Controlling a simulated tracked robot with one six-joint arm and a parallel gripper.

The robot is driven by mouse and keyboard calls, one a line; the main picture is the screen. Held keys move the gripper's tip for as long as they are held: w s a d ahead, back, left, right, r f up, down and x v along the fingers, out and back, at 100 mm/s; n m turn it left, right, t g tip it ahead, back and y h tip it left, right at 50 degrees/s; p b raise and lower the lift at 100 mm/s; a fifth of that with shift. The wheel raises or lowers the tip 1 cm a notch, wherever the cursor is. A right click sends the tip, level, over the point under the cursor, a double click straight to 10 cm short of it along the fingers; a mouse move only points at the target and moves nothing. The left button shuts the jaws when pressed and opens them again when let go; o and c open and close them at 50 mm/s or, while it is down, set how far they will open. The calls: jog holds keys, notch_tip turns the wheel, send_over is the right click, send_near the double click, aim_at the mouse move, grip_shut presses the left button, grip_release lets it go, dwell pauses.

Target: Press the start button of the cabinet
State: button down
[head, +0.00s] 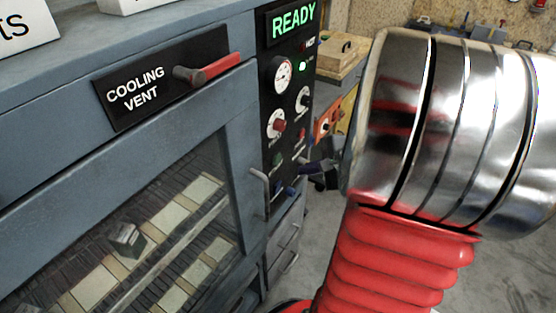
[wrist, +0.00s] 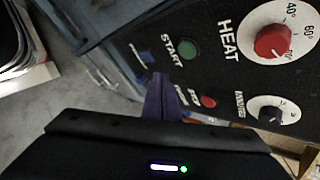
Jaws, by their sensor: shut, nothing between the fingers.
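The grey-blue cabinet (head: 60,95) fills the left of the head view. Its black control panel carries a lit green READY display (head: 293,18). The round green start button (wrist: 189,49) sits beside the word START in the wrist view, and it shows low on the panel in the head view (head: 277,160). In the head view my gripper (head: 305,169) is right of the start button. I cannot tell whether the fingertips touch the panel.
A red stop button (wrist: 208,101) lies close by my fingers. The red heat knob (wrist: 272,42) and a smaller minutes knob (wrist: 270,114) are also on the panel. A handle (head: 259,190) sticks out beside the glass door. Bare floor shows right of the cabinet.

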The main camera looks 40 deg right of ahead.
aim_at(278, 159)
jog(key=w, duration=0.1)
jog(key=w+a, duration=0.1)
jog(key=w, duration=0.2)
jog(key=shift+w+a, duration=0.3)
jog(key=shift+a, duration=0.05)
dwell(1.8)
jog(key=shift+w, duration=0.1)
jog(key=shift+w+a, duration=0.15)
jog(key=shift+w, duration=0.1)
jog(key=shift+w+a, duration=0.1)
jog(key=shift+w, duration=0.25)
dwell(0.9)
jog(key=shift+s, duration=0.15)
jog(key=shift+s+d, duration=0.25)
jog(key=shift+s, duration=0.35)
jog(key=shift+s, duration=0.1)
dwell(0.3)
